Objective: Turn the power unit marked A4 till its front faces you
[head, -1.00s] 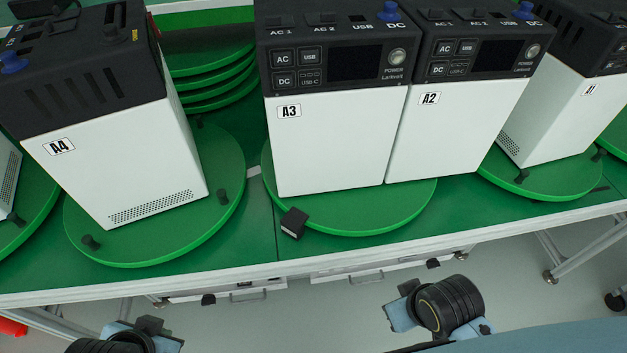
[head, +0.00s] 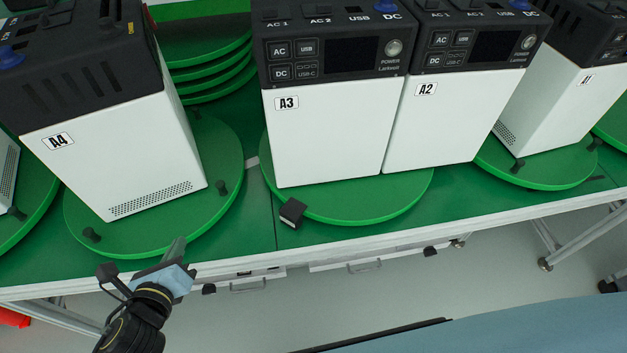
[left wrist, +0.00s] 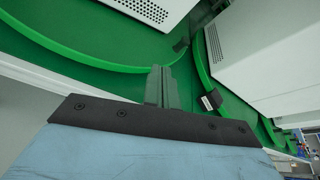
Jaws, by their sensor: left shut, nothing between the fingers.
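The power unit marked A4 (head: 112,150) stands at the left in the head view on a round green turntable (head: 215,215). Its vented white side with the A4 label faces me; no screen or sockets show on that side. Short dark pegs (head: 222,188) stand on the turntable's rim. My left gripper (head: 178,250) is shut and empty, just in front of the turntable's near edge. In the left wrist view its fingers (left wrist: 160,87) are together near the turntable rim (left wrist: 85,58), and A4's vented lower edge (left wrist: 145,10) shows above. My right gripper is not in view.
Units A3 (head: 325,130) and A2 (head: 440,125) stand side by side on one turntable, screens towards me. A small black block (head: 292,212) sits at its near rim. A1 (head: 550,105) stands further right. The white table edge (head: 330,250) runs along the front.

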